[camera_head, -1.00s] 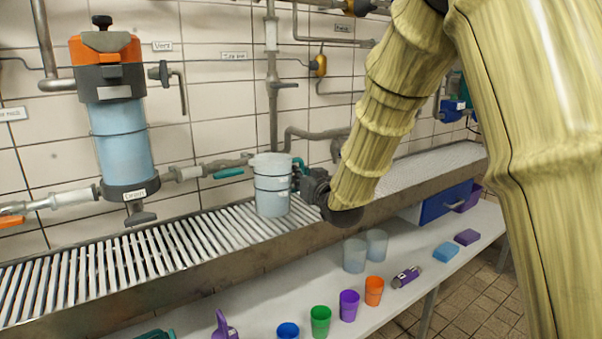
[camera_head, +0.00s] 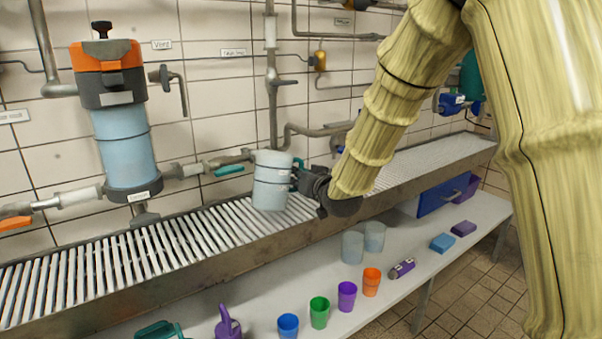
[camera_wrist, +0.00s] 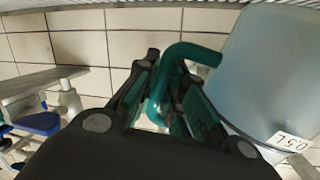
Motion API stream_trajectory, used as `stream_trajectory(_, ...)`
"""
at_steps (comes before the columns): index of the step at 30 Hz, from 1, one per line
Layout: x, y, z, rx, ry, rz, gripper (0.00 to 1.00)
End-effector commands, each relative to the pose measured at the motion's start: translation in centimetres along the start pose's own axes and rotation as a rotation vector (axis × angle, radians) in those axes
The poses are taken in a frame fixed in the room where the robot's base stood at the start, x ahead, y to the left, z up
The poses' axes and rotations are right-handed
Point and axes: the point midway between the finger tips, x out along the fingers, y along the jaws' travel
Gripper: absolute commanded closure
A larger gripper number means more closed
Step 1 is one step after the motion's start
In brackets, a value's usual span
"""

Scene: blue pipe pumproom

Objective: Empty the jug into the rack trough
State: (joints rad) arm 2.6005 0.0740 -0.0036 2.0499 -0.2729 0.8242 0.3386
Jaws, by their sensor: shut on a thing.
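The jug (camera_head: 271,181) is pale blue and translucent with dark bands and a teal handle. It is over the slatted rack trough (camera_head: 185,240), nearly upright with a slight tilt; I cannot tell whether its base touches the slats. My gripper (camera_head: 298,177) is shut on the jug's teal handle from the right. In the wrist view my gripper (camera_wrist: 165,105) has its fingers around the teal handle (camera_wrist: 172,75), and the jug body (camera_wrist: 272,75) with a "0.5 L" label fills the right side. The liquid level cannot be made out.
A blue cylinder with an orange top (camera_head: 122,140) hangs on the wall at left. Pipes and a valve (camera_head: 230,168) run just behind the jug. The shelf below (camera_head: 385,285) holds several coloured cups, two clear cups (camera_head: 363,243) and small blocks. The slats left of the jug are clear.

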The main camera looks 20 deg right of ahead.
Motion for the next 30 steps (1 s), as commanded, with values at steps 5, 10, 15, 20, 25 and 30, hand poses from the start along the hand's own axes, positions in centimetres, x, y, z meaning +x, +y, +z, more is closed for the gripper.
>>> stream_trajectory(5,-0.1,-0.1,-0.2,0.033,-0.025,0.0,1.0)
stream_trajectory(10,-0.1,0.0,0.0,0.064,-0.052,0.001,1.0)
stream_trajectory(15,-0.1,-0.1,0.2,0.094,-0.079,0.002,1.0)
stream_trajectory(20,0.0,0.0,0.4,0.124,-0.105,0.002,1.0)
stream_trajectory(25,0.2,0.2,0.7,0.158,-0.134,0.003,1.0)
stream_trajectory(30,0.4,0.4,0.8,0.19,-0.162,0.003,1.0)
